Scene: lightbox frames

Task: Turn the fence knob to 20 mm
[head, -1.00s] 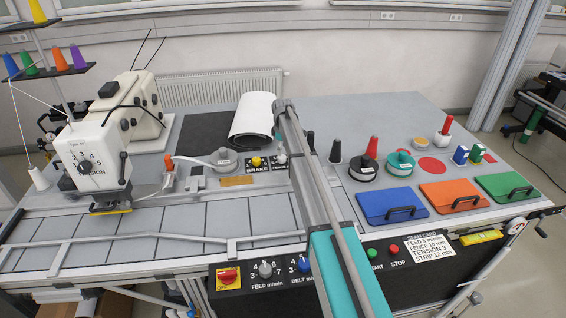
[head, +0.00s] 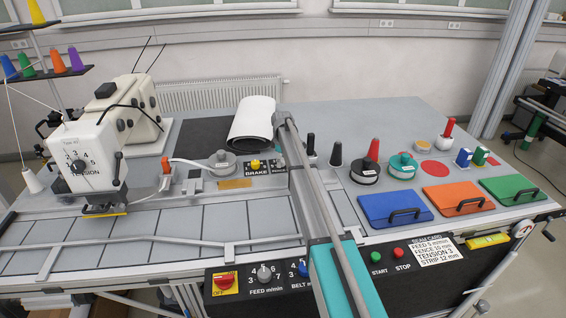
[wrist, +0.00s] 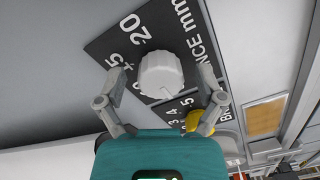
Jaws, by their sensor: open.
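The fence knob (wrist: 161,73) is a pale grey ridged knob on a black plate (wrist: 178,22) with white numbers and lettering ending in "NCE mm". The "20" and a "5" show at its left in the wrist view. A small pale mark shows at the knob's lower edge; I cannot tell which number it points at. My gripper (wrist: 162,78) is open, with one finger on each side of the knob and a visible gap at each side. In the head view the fence plate (head: 281,167) is partly hidden by my arm, and I cannot make out my gripper there.
The brake plate with its yellow knob (head: 255,164) is beside the fence plate; the yellow knob (wrist: 192,121) is close to my right finger in the wrist view. A rolled white sheet (head: 252,122) lies behind.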

